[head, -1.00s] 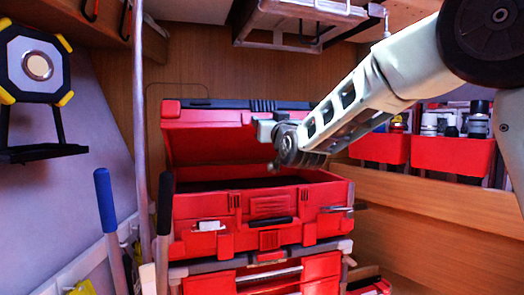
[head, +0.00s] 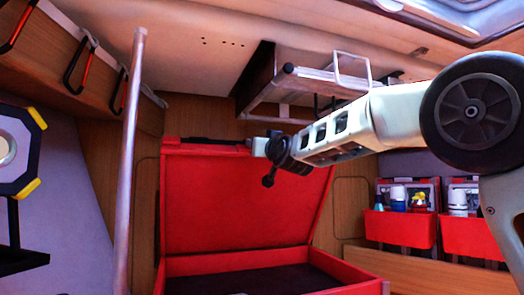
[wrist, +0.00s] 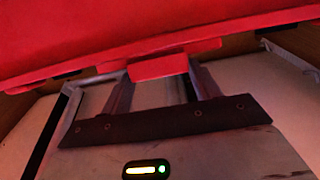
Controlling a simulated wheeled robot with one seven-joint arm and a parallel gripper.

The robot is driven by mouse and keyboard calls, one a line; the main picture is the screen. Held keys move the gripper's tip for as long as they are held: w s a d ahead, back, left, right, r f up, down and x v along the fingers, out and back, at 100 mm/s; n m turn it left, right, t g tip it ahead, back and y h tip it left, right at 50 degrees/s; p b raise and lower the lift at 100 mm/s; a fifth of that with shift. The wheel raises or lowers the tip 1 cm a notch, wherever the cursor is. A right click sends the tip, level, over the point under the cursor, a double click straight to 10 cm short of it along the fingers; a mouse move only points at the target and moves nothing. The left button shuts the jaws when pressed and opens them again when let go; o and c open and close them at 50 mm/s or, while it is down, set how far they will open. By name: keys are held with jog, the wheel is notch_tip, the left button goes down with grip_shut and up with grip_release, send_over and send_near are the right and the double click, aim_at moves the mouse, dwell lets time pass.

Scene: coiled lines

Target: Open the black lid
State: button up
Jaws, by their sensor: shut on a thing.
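The toolbox lid (head: 235,205) stands raised, with its red inner side facing the head camera. Its outer face is hidden, and only a dark strip shows along the top edge. The red box (head: 215,264) below is open, with a dark interior. My gripper (head: 262,147) is at the upper edge of the lid, right of its middle. In the wrist view, the fingers of my gripper (wrist: 160,70) are shut at a red tab (wrist: 158,66) on the lid's edge. The exact contact is partly hidden.
A metal rack (head: 300,90) hangs from the ceiling just above the lid. A grey pole (head: 130,160) stands left of the box. Red bins (head: 400,228) with bottles are at the right. A work lamp (head: 18,150) is at the far left.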

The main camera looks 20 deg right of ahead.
jog(key=shift+a, duration=0.1)
jog(key=o, duration=1.4)
jog(key=shift+s+r, duration=0.1)
jog(key=shift+s, duration=0.1)
jog(key=shift+w, duration=0.1)
jog(key=b+v, duration=0.8)
jog(key=v, duration=0.9)
jog(key=shift+f, duration=0.2)
